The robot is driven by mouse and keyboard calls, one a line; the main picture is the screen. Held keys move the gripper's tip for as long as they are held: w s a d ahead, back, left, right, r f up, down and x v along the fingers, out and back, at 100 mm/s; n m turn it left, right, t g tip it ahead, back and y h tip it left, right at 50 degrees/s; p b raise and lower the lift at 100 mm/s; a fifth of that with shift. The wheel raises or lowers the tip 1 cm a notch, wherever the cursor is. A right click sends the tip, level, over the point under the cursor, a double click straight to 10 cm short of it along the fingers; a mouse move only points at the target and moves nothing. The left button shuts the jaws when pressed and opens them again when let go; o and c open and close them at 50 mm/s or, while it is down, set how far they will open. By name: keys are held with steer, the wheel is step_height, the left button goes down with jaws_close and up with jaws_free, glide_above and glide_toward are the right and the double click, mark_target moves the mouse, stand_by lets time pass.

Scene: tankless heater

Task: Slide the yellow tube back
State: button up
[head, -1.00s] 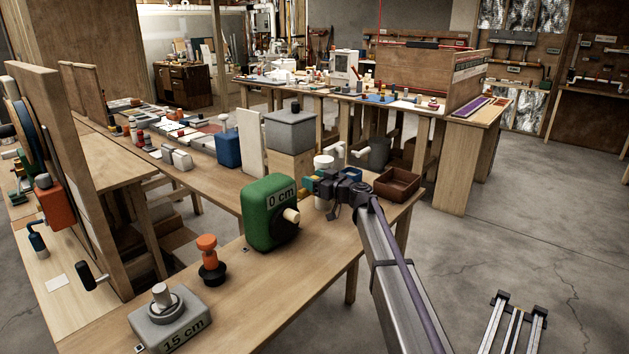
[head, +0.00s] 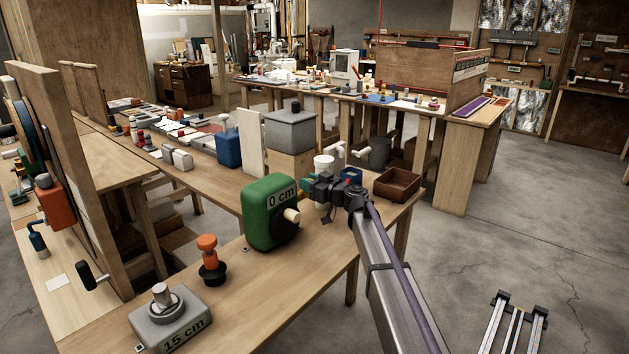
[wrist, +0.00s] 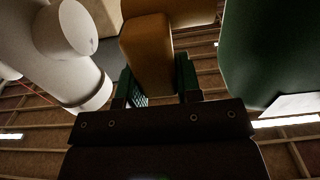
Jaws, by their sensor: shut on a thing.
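The yellow tube (wrist: 148,50) shows in the wrist view as an ochre, square-edged piece between my finger pads, joined to a wider ochre part at the top. My gripper (wrist: 160,78) is shut on this piece, with a green pad against each side. In the head view my gripper (head: 308,186) is just right of the green "0 cm" box (head: 268,212). I cannot make out the yellow tube there; my gripper and arm are in the way.
A white pipe fixture (wrist: 75,55) is close left of my gripper in the wrist view, and a green body (wrist: 265,50) is close right. A brown tray (head: 397,184) and a blue item (head: 351,175) lie right. The grey "15 cm" box (head: 170,318) stands at front left.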

steer(key=shift+s+a, duration=0.4)
steer(key=shift+s, duration=0.2)
steer(key=shift+s+a, duration=0.4)
steer(key=shift+s, duration=0.2)
steer(key=o, duration=0.9)
